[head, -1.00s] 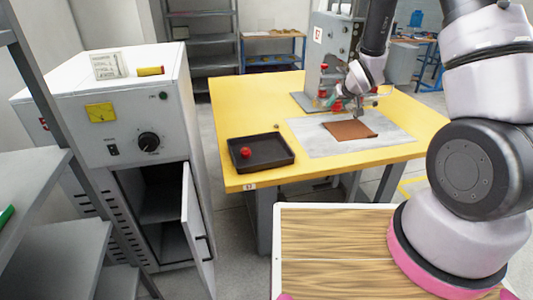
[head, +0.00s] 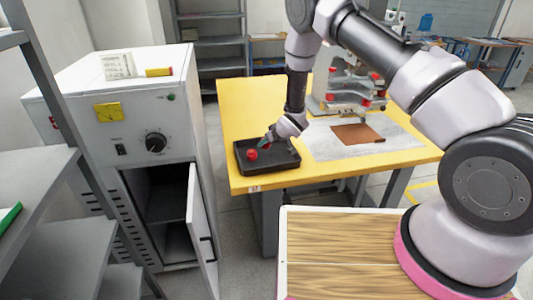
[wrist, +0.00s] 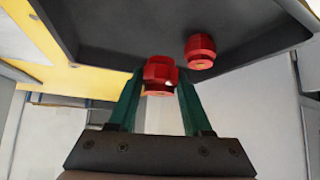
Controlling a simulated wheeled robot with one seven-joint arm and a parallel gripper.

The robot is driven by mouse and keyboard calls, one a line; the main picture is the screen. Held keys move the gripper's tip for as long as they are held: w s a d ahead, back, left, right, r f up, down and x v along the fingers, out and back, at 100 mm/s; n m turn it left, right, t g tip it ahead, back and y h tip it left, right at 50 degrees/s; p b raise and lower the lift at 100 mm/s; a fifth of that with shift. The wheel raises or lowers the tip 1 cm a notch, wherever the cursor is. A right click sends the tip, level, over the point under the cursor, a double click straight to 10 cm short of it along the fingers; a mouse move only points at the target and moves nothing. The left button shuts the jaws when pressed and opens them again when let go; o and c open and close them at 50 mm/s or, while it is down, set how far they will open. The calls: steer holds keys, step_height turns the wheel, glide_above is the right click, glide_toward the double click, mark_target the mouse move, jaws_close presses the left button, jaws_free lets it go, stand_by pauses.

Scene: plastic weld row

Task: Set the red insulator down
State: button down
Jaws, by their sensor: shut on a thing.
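My gripper (head: 266,142) is over the black tray (head: 285,168) at the left part of the yellow table. In the wrist view its two green fingers (wrist: 160,100) are shut on a red insulator (wrist: 160,74), a ribbed spool shape. A second red insulator (wrist: 200,50) sits in the tray beside the held one and apart from it; it also shows in the head view (head: 252,155). The held insulator is mostly hidden by my gripper in the head view. I cannot tell whether it touches the tray floor.
The yellow table (head: 236,102) also bears a grey mat with a brown sheet (head: 356,133) and a press (head: 350,90) with red parts. A white cabinet (head: 130,130) with its door (head: 202,225) open stands at the left. The tray's front part is clear.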

steer(key=shift+f, duration=2.35)
steer(key=shift+f, duration=0.1)
steer(key=c, duration=0.6)
jaws_free()
